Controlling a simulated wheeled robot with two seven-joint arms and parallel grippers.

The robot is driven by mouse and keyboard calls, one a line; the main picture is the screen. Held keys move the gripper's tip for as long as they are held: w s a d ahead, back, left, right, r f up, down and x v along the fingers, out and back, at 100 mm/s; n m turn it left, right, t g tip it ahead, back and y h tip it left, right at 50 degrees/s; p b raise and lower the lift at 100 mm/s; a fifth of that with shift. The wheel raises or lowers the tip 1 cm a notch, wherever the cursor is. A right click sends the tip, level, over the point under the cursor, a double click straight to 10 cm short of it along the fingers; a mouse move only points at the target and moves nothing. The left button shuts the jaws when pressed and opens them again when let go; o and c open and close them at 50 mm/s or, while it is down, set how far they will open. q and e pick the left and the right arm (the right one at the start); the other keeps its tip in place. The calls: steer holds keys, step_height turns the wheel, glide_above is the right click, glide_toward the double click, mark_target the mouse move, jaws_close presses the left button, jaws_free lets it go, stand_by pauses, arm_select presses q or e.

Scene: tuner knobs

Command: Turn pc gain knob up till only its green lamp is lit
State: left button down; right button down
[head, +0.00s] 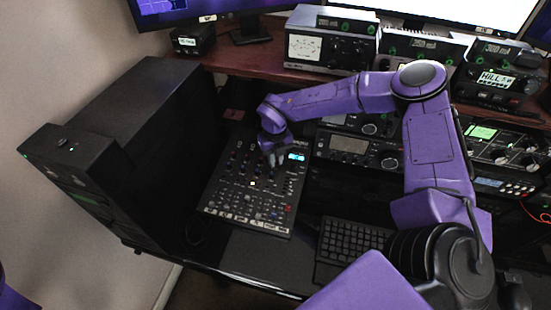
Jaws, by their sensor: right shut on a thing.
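A black mixer panel (212,207) with rows of small knobs and buttons lies on the desk, left of centre. My right gripper (273,163) points down at the upper part of this panel, beside its small lit blue display (297,157). It is shut on a knob there, and the fingers hide that knob. I cannot read the labels, so I cannot tell by sight that it is the pc gain knob. The knob's own lamps are too small or hidden to tell. My left gripper is out of view.
A black computer tower (140,130) stands left of the panel. A keyboard (350,240) lies at its lower right. Radio units (350,146) stand close on its right, with a metered box (325,45) and monitors behind. My right arm arches over the radios.

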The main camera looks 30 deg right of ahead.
steer(key=c, duration=1.1)
jaws_free()
step_height(320, 180, up, 11)
steer(key=shift+f+b, duration=0.2)
steer(key=shift+b, duration=0.75)
